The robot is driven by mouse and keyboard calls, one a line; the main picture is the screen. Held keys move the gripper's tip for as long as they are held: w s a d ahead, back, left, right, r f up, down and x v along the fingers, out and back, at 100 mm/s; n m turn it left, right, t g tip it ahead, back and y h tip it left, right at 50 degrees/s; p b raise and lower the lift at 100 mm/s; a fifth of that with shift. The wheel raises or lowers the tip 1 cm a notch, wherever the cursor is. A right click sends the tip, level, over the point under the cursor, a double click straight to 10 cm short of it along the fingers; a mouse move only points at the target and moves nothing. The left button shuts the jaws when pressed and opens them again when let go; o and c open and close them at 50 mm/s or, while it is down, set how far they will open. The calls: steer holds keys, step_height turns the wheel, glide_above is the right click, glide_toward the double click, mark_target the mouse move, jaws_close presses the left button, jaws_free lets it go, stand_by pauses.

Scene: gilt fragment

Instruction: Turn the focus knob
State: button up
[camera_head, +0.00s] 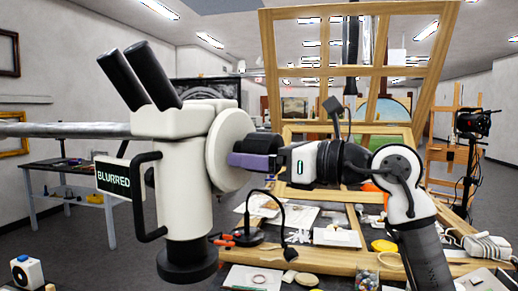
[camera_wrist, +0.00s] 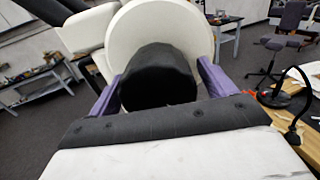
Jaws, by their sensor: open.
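A white microscope (camera_head: 180,175) with two black eyepieces stands at the left in the head view.
A wooden easel-like frame (camera_head: 267,50) rises behind my arm. A work table (camera_head: 345,262) below holds papers, a black lamp (camera_head: 247,236) and small tools. A side table (camera_head: 60,165) stands at the left. Grey floor is open between them.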

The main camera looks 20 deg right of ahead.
steer(key=shift+w+a, duration=0.15)
steer(key=c, duration=1)
steer(key=shift+m, duration=0.4)
steer(key=shift+m+b, duration=0.6)
steer(key=shift+m, duration=0.6)
steer(key=shift+m+b, duration=0.3)
steer(key=shift+m, duration=1.2)
